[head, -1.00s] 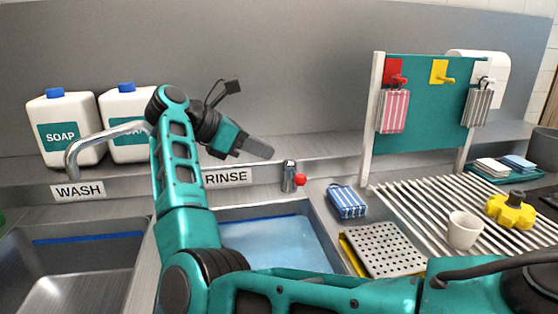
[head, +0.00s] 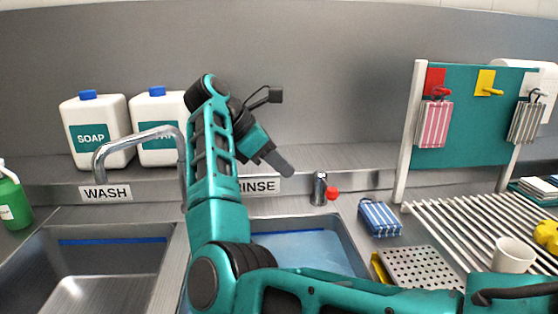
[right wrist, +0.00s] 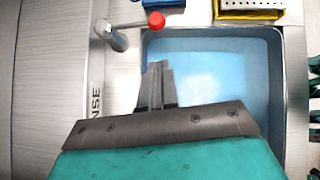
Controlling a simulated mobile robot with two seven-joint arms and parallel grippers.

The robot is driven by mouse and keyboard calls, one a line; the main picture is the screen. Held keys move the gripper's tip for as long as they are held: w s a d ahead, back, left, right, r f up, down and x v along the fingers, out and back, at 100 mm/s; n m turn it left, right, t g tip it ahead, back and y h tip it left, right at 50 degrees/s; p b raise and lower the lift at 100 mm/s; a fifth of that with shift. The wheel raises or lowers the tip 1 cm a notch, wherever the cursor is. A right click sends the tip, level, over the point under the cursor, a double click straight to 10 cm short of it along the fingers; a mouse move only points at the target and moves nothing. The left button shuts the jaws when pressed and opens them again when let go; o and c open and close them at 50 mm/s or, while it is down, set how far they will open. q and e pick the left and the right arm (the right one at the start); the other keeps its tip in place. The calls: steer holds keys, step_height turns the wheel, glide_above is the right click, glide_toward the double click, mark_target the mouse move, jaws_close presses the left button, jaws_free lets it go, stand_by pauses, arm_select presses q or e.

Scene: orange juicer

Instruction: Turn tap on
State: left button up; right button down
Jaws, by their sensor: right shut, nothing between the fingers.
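The tap valve is a short chrome post (head: 319,188) with a red knob (head: 332,193) on its right side, standing on the counter behind the rinse sink. In the right wrist view the post (right wrist: 117,39) is at upper left, and a lever runs from it to the red knob (right wrist: 155,21). A curved chrome spout (head: 140,136) stands to the left, partly hidden by my arm. My right gripper (head: 284,168) is shut and empty, pointing down to the right, left of the post. Its fingers (right wrist: 157,72) show apart from the knob. My left gripper is not in view.
The rinse sink (head: 356,258) holds blue water, and the wash sink (head: 150,252) is at left. Two soap jugs (head: 92,115) stand behind the spout.

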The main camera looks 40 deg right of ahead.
mark_target(326, 193)
arm_select(q)
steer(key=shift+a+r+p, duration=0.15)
steer(key=shift+p, duration=0.15)
arm_select(e)
steer(key=x, duration=0.3)
steer(key=d+x, duration=0.1)
steer(key=x, duration=0.2)
steer(key=r+x, duration=0.1)
steer(key=x, duration=0.2)
steer(key=shift+s+d+f, duration=0.1)
steer(key=shift+s+d, duration=0.15)
steer(key=shift+d, duration=0.1)
